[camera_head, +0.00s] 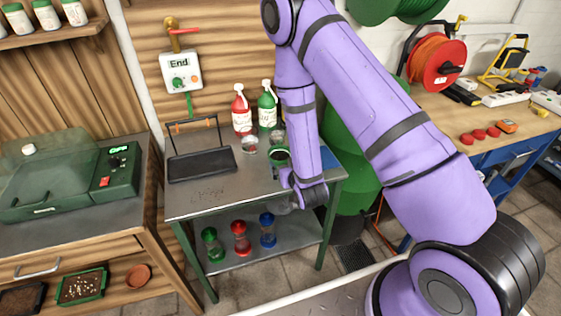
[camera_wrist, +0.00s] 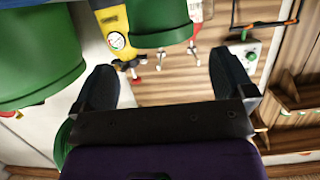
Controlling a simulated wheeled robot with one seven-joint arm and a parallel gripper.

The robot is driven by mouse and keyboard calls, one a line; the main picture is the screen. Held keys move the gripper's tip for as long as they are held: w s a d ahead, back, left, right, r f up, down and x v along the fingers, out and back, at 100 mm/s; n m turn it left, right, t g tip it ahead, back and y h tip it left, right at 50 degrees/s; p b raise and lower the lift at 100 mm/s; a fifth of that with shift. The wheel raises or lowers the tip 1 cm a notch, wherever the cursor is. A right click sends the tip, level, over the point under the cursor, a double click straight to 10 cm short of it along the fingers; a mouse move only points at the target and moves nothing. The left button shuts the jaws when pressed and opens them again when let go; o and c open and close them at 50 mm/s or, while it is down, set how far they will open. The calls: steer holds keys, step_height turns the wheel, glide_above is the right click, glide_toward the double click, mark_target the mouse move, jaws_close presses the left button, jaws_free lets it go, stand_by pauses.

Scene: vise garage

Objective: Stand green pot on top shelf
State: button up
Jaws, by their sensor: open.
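A small green pot with a dark inside (camera_head: 279,156) stands on the metal table at its right part, close beside my wrist. My gripper (camera_head: 288,182) is at the table's front right edge, partly hidden by my own arm. In the wrist view my gripper (camera_wrist: 163,66) has its two dark fingers wide apart, with nothing held between them. A green rounded body (camera_wrist: 160,22) shows beyond the fingertips; I cannot tell whether it is the pot. A wooden wall shelf (camera_head: 58,37) at the upper left holds white jars with green lids.
The metal table (camera_head: 218,194) also bears a black tray (camera_head: 202,164), a red bottle (camera_head: 241,115) and a green bottle (camera_head: 267,108). A green machine (camera_head: 70,185) stands at left; a cluttered workbench (camera_head: 465,120) is at right.

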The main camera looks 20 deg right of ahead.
mark_target(277, 150)
steer(key=shift+x, duration=3.95)
steer(key=shift+f, duration=0.1)
steer(key=shift+c, duration=0.2)
steer(key=c, duration=0.8)
